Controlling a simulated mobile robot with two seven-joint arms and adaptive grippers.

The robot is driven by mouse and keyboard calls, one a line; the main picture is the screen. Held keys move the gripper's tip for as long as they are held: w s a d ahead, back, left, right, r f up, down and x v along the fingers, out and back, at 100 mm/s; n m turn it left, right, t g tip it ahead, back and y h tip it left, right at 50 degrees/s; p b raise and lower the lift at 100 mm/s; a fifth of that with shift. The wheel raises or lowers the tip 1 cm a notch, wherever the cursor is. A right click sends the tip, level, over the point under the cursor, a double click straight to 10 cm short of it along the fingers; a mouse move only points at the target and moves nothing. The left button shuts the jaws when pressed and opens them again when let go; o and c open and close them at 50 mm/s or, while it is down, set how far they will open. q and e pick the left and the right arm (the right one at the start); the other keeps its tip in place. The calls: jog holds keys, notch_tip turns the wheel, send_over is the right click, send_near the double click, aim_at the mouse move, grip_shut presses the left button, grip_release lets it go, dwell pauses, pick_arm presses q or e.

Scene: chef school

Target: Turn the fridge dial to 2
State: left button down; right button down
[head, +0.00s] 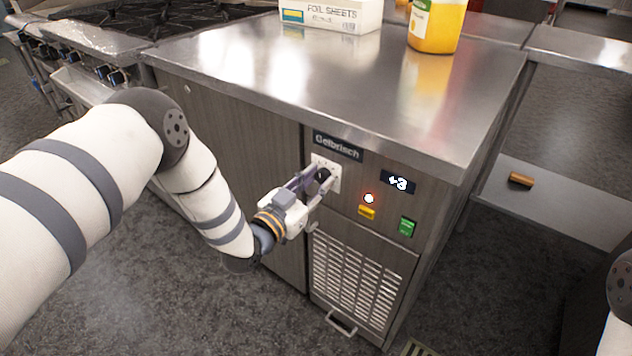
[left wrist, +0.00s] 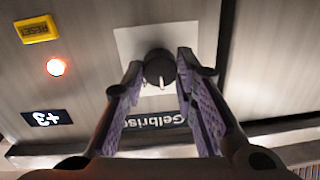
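The fridge dial (head: 325,174) is a small black knob on a white square plate, under the "Gelbrisch" label (head: 338,146) on the fridge front. In the left wrist view, which is upside down, the dial (left wrist: 158,68) carries a white pointer mark aimed toward the label. My left gripper (head: 318,180) is at the dial, with one finger on each side of it. In the left wrist view the fingertips (left wrist: 160,65) stand apart around the knob. Firm contact cannot be made out. Numbers on the plate are not readable. My right gripper is not in view.
The display (head: 398,182) reads +3. Beside it are a lit red lamp (head: 369,198), a yellow RESET button (head: 367,212) and a green switch (head: 407,226). The steel counter (head: 250,60) overhangs above, holding a foil sheets box (head: 330,14) and a yellow container (head: 436,25).

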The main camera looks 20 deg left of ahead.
pick_arm(q)
jog(key=shift+n, duration=0.3)
jog(key=n, duration=0.3)
jog(key=shift+f, duration=0.1)
jog(key=shift+n, duration=2)
jog(key=shift+s, duration=0.1)
jog(key=c, duration=1.3)
grip_release()
jog(key=v, duration=1.2)
jog(key=shift+a+r, duration=0.1)
jog(key=shift+r, duration=0.15)
